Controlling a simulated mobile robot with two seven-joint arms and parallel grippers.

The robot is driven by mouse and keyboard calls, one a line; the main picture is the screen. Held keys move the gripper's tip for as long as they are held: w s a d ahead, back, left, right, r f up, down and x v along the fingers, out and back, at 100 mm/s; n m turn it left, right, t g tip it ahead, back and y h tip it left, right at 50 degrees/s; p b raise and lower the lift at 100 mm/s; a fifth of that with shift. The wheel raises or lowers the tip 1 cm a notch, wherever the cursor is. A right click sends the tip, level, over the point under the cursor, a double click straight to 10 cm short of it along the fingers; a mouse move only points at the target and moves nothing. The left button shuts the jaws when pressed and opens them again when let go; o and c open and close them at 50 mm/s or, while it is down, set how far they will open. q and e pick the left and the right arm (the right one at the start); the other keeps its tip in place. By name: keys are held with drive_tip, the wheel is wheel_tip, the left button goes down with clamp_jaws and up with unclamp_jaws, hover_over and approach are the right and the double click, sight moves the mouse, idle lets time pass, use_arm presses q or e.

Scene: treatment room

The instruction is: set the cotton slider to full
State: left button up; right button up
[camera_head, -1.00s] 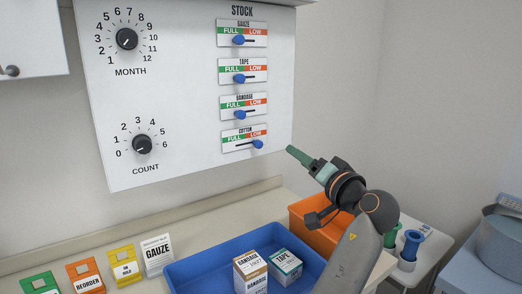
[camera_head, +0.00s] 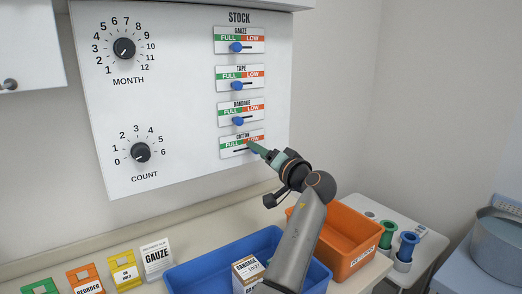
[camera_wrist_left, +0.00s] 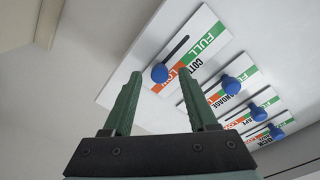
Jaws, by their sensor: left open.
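The cotton slider plate (camera_head: 230,143) is the lowest of the STOCK sliders on the white wall panel, with green FULL at left and red LOW at right. My left gripper (camera_head: 255,147) is open over the LOW end and hides the cotton knob in the head view. In the left wrist view, the blue cotton knob (camera_wrist_left: 160,73) appears between the two open green fingertips (camera_wrist_left: 161,76), at the LOW end of its slot. The bare slot runs from it toward FULL. I cannot tell whether the fingers touch the knob. My right gripper is not in view.
The month dial (camera_head: 124,48) and count dial (camera_head: 140,152) are at left. A blue tray (camera_head: 195,273) and orange bin (camera_head: 345,250) stand below.

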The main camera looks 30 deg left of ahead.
use_arm(q)
drive_tip(key=shift+a, duration=0.15)
drive_tip(key=shift+c, duration=0.2)
clamp_jaws()
idle(1.2)
